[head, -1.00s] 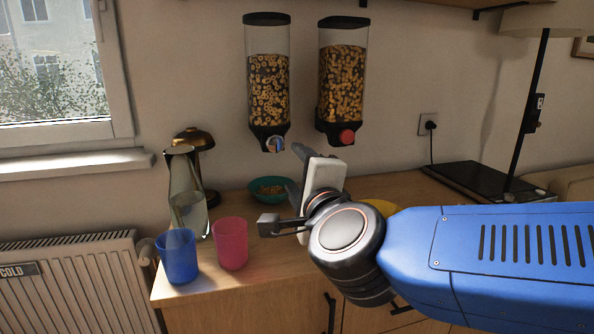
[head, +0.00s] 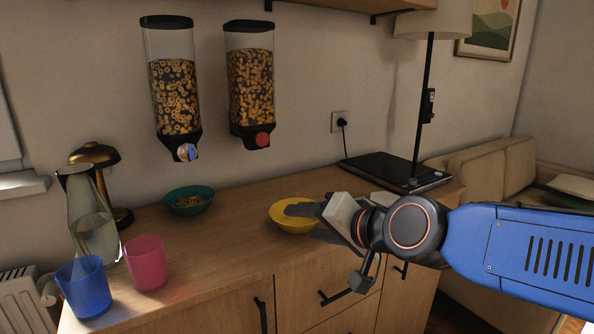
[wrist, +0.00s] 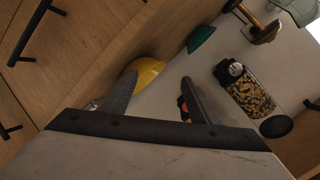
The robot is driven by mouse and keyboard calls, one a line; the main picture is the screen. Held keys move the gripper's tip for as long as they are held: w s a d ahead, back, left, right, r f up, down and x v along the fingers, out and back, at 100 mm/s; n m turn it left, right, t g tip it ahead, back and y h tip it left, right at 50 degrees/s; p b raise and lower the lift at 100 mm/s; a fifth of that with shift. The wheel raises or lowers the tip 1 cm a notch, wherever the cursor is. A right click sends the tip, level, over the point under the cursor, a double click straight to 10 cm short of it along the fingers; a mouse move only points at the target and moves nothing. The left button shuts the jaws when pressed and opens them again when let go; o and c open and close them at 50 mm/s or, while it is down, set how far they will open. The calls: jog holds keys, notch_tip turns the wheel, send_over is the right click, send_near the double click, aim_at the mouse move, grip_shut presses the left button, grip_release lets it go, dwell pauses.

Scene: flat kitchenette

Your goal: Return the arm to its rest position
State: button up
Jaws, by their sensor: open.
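My arm reaches in from the right in the head view. My gripper (head: 308,222) is in front of the counter, close to the yellow bowl (head: 292,226), which it partly covers from this viewpoint. In the wrist view my two fingers (wrist: 156,100) stand wide apart with nothing held between them. The yellow bowl shows beyond the left finger (wrist: 150,72). I cannot tell from the head view how far the fingers are from the bowl.
A teal bowl (head: 188,201) with cereal, a blue cup (head: 84,288), a pink cup (head: 145,264), a glass carafe (head: 90,215) and a lamp (head: 97,158) stand on the counter (head: 215,250). Two cereal dispensers (head: 176,95) (head: 250,85) hang above. A black hob-like slab (head: 392,172) lies at the right.

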jog(key=s+d+f+n+g+h, duration=0.1)
jog(key=s+d+f+g+h, duration=0.1)
jog(key=s+d+f, duration=0.3)
jog(key=s+d+f+n+g+h, duration=0.1)
jog(key=s+d+f, duration=0.4)
jog(key=d, duration=0.7)
jog(key=s+d+f+n+g+h, duration=0.1)
jog(key=s+d+f+g+h, duration=0.2)
jog(key=s+d+f+h, duration=0.2)
jog(key=d+f, duration=0.2)
jog(key=d, duration=0.2)
jog(key=shift+s+d, duration=0.25)
jog(key=shift+s, duration=0.1)
